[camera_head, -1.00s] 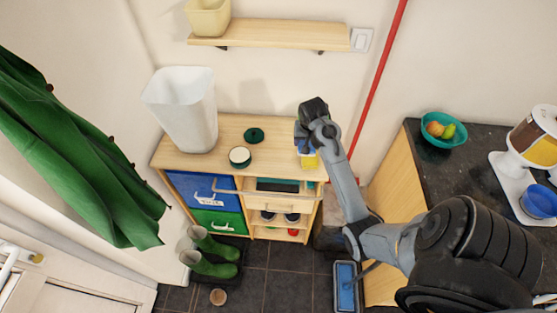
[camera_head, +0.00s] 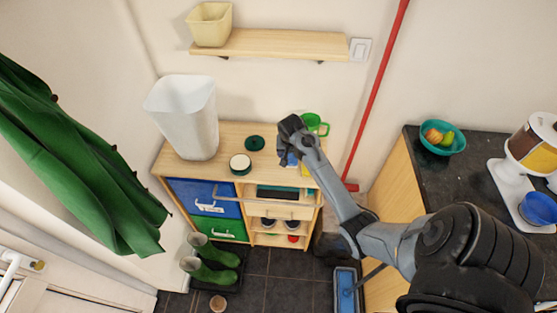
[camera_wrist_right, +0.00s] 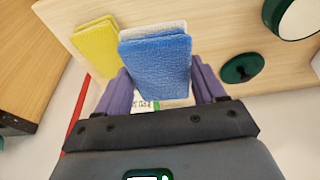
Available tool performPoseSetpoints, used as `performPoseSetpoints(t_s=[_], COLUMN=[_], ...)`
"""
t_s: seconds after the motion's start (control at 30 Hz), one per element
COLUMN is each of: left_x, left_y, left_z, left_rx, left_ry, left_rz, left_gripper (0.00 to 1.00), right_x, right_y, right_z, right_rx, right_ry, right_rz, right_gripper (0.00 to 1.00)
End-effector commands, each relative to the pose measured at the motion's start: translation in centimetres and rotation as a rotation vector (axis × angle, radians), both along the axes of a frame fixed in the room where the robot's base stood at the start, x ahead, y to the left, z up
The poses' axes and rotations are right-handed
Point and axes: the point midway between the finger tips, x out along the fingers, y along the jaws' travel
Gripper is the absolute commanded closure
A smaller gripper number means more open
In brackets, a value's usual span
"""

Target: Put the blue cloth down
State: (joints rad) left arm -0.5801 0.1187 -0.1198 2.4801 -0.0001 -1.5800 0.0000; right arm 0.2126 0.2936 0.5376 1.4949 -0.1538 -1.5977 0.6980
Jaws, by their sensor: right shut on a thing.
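The blue cloth (camera_wrist_right: 156,66) is a folded pad between the purple fingers of my right gripper (camera_wrist_right: 162,84), which is shut on it. In the head view the blue cloth (camera_head: 291,160) shows only as a small patch below the right gripper (camera_head: 289,150), over the wooden cabinet top (camera_head: 220,173). A white folded cloth (camera_wrist_right: 150,30) shows just behind the blue one in the wrist view. A yellow cloth (camera_wrist_right: 96,45) lies to its left on the wood. Whether the blue cloth touches the surface is unclear. My left gripper is out of view.
A green mug (camera_head: 314,123) stands behind my right gripper. A round white-topped container (camera_head: 240,163), a dark green lid (camera_head: 254,142) and a tall white bin (camera_head: 185,115) stand to the left. A red pole (camera_head: 376,90) rises at the right.

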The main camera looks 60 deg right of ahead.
Motion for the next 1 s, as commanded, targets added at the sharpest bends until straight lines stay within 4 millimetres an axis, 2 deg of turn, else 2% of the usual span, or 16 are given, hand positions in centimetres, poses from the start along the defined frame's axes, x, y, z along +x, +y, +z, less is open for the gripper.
performPoseSetpoints(t_s=[0.1,0.3,0.47,0.8,1.0], left_x=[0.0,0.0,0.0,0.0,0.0], left_y=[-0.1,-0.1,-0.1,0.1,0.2], left_z=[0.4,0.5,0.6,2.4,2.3], left_rx=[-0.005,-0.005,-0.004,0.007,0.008], left_ry=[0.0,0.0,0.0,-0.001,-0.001], left_rz=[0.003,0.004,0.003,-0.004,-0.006], left_gripper=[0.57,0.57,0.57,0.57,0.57], right_x=[2.1,4.1,4.3,4.3,4.3], right_y=[0.5,1.0,1.1,1.1,1.1], right_z=[-1.1,-2.4,-3.0,-5.9,-6.3], right_rx=[0.0,0.0,0.001,0.0,-0.001], right_ry=[0.002,-0.001,0.001,0.001,0.0], right_rz=[0.001,0.0,-0.001,0.0,0.0], right_gripper=[0.64,0.64,0.64,0.64,0.64])
